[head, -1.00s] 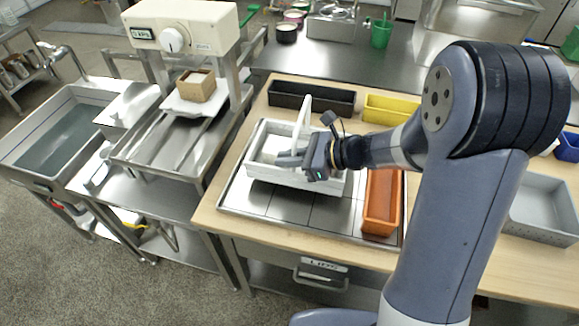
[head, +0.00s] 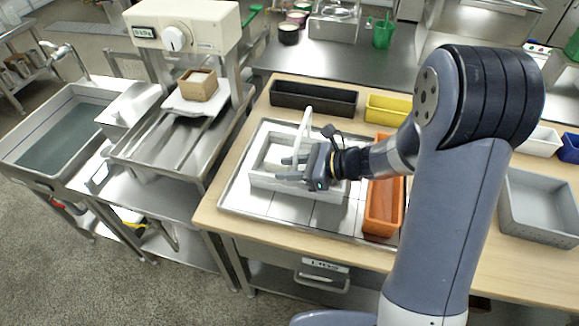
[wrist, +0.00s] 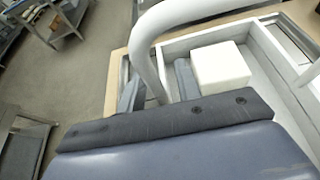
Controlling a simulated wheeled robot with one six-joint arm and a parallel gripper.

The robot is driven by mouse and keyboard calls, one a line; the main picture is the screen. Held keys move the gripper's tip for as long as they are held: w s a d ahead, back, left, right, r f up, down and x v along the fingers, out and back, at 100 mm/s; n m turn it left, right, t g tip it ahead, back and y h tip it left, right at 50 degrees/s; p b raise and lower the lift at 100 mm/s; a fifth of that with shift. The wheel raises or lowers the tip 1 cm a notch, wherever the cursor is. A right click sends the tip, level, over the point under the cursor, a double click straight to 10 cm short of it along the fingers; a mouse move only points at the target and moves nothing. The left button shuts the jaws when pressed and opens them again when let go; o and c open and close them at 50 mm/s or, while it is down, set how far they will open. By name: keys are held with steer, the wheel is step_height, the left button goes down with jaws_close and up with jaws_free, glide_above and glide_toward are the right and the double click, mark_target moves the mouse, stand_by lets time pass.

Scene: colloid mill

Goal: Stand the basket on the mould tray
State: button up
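The white basket (head: 296,192), with a tall arched handle (head: 307,122), stands upright on the steel mould tray (head: 232,197), toward its back left part. Its base appears to rest on the tray. My gripper (head: 291,168) is at the handle, above the basket, with its fingers spread apart. In the wrist view the handle (wrist: 147,55) passes between the two fingers (wrist: 155,92), with gaps beside it. A white block (wrist: 221,66) lies inside the basket.
An orange bin (head: 383,210) stands at the tray's right side. A black bin (head: 313,97) and a yellow bin (head: 386,107) stand behind. A grey bin (head: 540,208) is at the right. The mill bench with a scale (head: 187,27) is at the left.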

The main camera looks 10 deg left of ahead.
steer(key=shift+r, duration=0.1)
steer(key=shift+d+r, duration=0.15)
steer(key=shift+d, duration=0.05)
steer(key=v, duration=1.1)
steer(key=shift+d, duration=0.3)
steer(key=shift+s+a, duration=0.1)
steer(key=shift+a, duration=0.05)
